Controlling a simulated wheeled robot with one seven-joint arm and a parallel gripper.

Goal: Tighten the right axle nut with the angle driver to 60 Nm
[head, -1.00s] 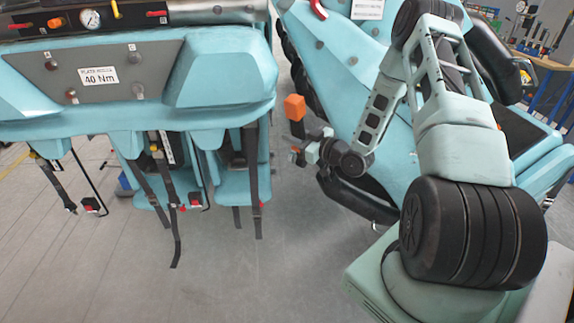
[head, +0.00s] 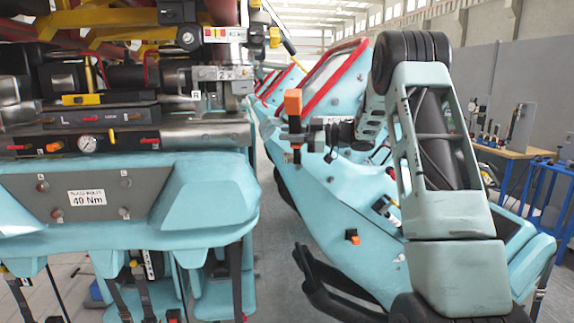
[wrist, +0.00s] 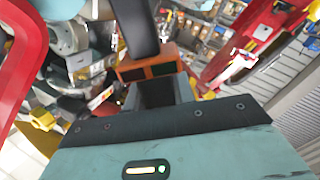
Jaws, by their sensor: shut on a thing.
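My gripper (head: 295,137) is shut on the angle driver (head: 293,103), a tool with an orange block on top and a dark part below. It is held upright in the aisle, right of the train's underside, apart from it. In the wrist view, the driver's orange body (wrist: 148,66) shows just beyond the gripper; its working end cannot be made out. The right axle end (head: 240,88), grey metal near an "R" label (head: 196,97), is left of the driver in the head view. The nut itself is too small to tell.
Another light-blue coaster car (head: 330,205) stands close behind my arm. A narrow strip of floor (head: 268,270) is free between. A tool bench (head: 505,150) is at far right.

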